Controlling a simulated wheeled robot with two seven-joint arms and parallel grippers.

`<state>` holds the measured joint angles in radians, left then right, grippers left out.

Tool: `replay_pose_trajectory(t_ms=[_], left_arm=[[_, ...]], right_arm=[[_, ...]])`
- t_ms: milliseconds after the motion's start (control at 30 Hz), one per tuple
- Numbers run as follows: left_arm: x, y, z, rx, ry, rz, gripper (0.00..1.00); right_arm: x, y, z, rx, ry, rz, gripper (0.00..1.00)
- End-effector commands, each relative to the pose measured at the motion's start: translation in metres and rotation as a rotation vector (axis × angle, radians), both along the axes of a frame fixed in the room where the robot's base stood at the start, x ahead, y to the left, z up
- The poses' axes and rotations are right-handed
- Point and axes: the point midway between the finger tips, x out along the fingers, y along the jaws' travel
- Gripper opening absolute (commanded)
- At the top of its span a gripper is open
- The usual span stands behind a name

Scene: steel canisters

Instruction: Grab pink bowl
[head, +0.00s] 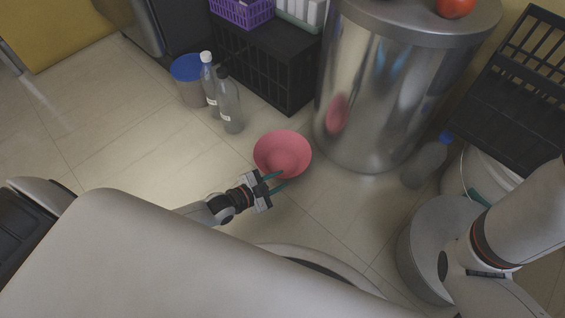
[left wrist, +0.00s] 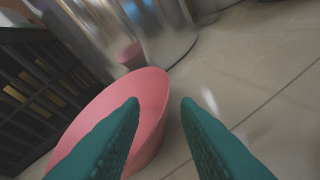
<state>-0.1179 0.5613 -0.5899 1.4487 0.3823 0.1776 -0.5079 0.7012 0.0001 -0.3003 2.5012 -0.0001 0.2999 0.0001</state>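The pink bowl (head: 284,143) sits on the tiled floor in the head view, in front of the steel canister. My left gripper (head: 278,181) is open at the bowl's near side, its two teal fingers apart. In the left wrist view the bowl (left wrist: 150,95) fills the left and middle. The left finger overlaps the bowl, and the right finger is just outside its right rim. The rim shows between the fingertips (left wrist: 161,101); I cannot tell whether they touch it. My right arm is at the right; a teal piece beside it may be a finger, but its gripper is mostly hidden.
The large steel canister (head: 365,110) stands behind the bowl. A blue-capped bottle (head: 425,163) is at right. Floor left of the bowl is clear.

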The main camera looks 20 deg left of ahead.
Motion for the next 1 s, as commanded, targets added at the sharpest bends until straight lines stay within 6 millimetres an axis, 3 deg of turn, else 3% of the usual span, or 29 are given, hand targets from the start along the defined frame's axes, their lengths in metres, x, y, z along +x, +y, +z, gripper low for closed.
replay_pose_trajectory(t_ms=[400, 767, 933, 1000], left_arm=[[0.036, -0.024, -0.019, -0.003, -0.002, 0.001, 0.29], [0.042, -0.027, -0.018, 0.0, 0.001, 0.001, 0.29], [0.042, -0.027, -0.018, 0.0, 0.001, 0.001, 0.01], [0.042, -0.027, -0.018, 0.0, 0.001, 0.001, 0.0]], right_arm=[[0.0, 0.0, -0.047, 0.0, 0.0, 0.0, 0.36], [0.0, 0.0, -0.049, 0.0, 0.001, 0.0, 0.36], [0.0, 0.0, -0.049, 0.0, 0.001, 0.0, 0.36], [0.0, 0.0, -0.049, 0.0, 0.001, 0.0, 0.36]])
